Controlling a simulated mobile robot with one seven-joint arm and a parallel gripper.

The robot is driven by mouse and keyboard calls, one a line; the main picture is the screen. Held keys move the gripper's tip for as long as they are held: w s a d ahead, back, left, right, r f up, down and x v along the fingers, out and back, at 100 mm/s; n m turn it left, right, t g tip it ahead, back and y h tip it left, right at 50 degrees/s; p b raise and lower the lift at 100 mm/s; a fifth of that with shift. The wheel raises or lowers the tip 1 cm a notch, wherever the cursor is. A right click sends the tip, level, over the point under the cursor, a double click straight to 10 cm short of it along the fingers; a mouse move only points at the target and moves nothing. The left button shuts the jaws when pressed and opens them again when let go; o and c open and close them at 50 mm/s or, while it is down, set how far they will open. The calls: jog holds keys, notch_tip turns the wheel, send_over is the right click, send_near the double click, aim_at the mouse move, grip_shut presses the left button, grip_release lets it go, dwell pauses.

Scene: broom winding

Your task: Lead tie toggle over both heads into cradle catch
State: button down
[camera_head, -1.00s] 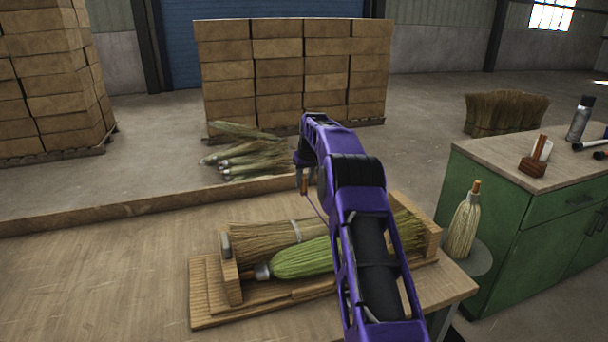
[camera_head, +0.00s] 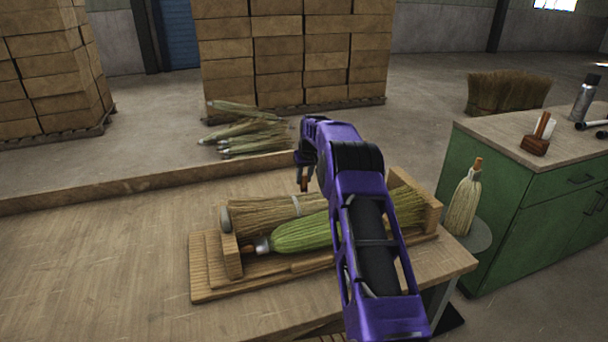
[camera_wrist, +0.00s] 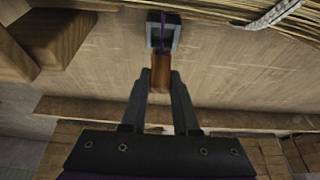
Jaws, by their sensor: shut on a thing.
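My gripper (camera_head: 304,178) hangs just behind the wooden cradle (camera_head: 232,262), pointing down. It is shut on the brown wooden toggle (camera_wrist: 161,72), which also shows as a small brown tip in the head view (camera_head: 304,187). A purple cord (camera_wrist: 163,27) shows at the toggle's far end, in front of a grey squared metal piece (camera_wrist: 177,40). That piece looks like the catch; I cannot tell whether the toggle touches it. The tan broom head (camera_head: 262,217) and the green one (camera_head: 300,234) lie side by side in the cradle. My arm hides part of both.
The cradle's right end block (camera_head: 434,213) stands near my arm. A raised rail (camera_head: 150,185) runs along the table's back edge. The table (camera_head: 110,255) is bare on the left. A green cabinet (camera_head: 510,225) and a pale upright broom (camera_head: 464,205) stand at right.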

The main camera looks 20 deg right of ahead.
aim_at(305, 186)
jog(key=shift+f+b, duration=1.2)
jog(key=shift+f, duration=1.3)
jog(key=shift+f, duration=0.1)
jog(key=c, duration=0.6)
grip_release()
